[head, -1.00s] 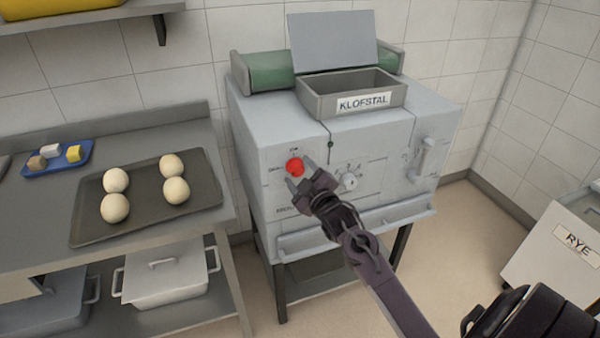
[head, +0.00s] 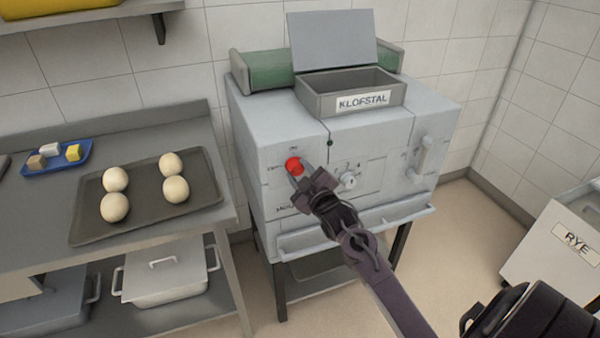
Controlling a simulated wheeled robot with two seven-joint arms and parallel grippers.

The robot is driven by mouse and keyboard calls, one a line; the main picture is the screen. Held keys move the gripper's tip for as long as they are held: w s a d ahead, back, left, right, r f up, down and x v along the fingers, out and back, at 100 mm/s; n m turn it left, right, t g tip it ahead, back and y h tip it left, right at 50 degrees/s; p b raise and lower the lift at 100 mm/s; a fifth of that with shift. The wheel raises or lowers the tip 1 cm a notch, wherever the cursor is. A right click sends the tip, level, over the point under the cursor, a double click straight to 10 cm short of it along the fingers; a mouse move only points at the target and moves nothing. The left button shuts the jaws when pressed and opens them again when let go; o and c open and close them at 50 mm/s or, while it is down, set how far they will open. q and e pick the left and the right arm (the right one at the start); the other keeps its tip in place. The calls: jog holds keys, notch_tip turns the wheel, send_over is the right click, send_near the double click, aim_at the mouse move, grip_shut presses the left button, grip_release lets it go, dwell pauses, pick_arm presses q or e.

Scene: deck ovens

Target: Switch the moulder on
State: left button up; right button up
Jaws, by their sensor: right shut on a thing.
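The moulder (head: 285,205) is a pale grey machine with an open hopper labelled KLOFSTAL on top. A red knob (head: 294,166) sits at the upper left of its front, with small markings around it. My right gripper (head: 297,173) is at the red knob, its fingers shut on it from the lower right. The fingertips partly cover the knob's lower edge. A smaller pale dial (head: 348,180) is just right of the gripper, and a lever (head: 424,157) is at the front's right side. My left gripper is not in view.
A steel table (head: 190,138) on the left holds a dark tray (head: 146,196) with several dough balls and a small blue tray (head: 33,171). A bin labelled RYE (head: 545,250) stands at the right. The floor between the moulder and bin is clear.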

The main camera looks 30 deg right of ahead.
jog(key=m+p, duration=0.1)
jog(key=m, duration=0.3)
jog(key=m+p, duration=0.1)
jog(key=m, duration=0.3)
jog(key=shift+m+t, duration=0.4)
jog(key=m+h+p, duration=0.1)
jog(key=m, duration=0.4)
jog(key=shift+f, duration=0.1)
jog(key=shift+a+m+h+p, duration=0.1)
jog(key=shift+m+h+p, duration=0.35)
jog(key=shift+m, duration=1.85)
jog(key=o, duration=1)
jog(key=shift+s+f, duration=0.1)
jog(key=b+v, duration=0.1)
jog(key=v, duration=0.6)
jog(key=shift+s+b, duration=0.25)
jog(key=shift+b, duration=0.05)
jog(key=shift+a, duration=0.1)
